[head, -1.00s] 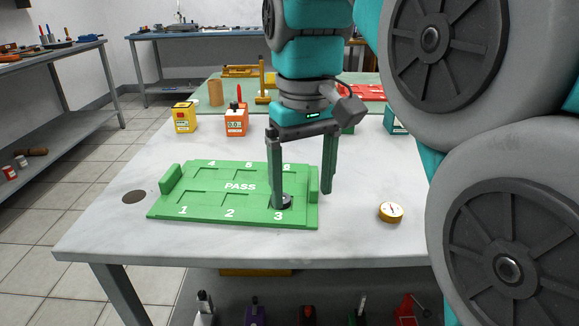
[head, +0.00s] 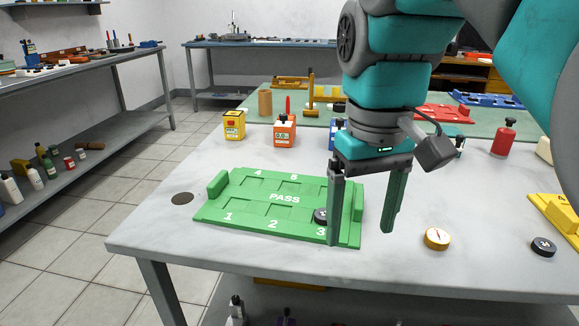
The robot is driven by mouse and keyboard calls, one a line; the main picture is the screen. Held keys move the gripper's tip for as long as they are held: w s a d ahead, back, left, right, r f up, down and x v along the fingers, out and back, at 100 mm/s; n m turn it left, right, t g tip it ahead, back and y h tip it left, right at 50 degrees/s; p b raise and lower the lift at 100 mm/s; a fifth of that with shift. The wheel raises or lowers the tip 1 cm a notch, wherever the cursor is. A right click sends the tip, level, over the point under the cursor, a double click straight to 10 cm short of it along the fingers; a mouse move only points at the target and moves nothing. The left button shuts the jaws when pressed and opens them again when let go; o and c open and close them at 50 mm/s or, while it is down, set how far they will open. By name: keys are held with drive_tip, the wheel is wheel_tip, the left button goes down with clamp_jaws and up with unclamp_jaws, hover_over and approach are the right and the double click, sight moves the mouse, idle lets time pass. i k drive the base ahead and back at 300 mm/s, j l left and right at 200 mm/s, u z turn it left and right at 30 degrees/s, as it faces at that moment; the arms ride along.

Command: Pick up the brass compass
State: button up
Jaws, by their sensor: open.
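The brass compass (head: 437,239) is a small round gold disc with a white dial. It lies flat on the white table, right of the green PASS tray. My gripper (head: 361,240) is open and empty, its two green fingers pointing down. It is left of the compass and apart from it. The left finger stands in front of the right end of the tray and partly covers a black disc (head: 320,215) in the slot marked 3.
The green tray (head: 285,199) has numbered slots. A black disc (head: 543,246) and a yellow tray (head: 555,213) are at the right. A yellow box (head: 234,125) and an orange box (head: 285,131) stand behind. The table front (head: 400,270) is clear around the compass.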

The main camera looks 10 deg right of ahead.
sight(437, 239)
drive_tip(key=k+z, duration=0.3)
drive_tip(key=k, duration=0.3)
drive_tip(key=k+l+z, duration=0.1)
drive_tip(key=k+z, duration=0.2)
drive_tip(key=k, duration=0.25)
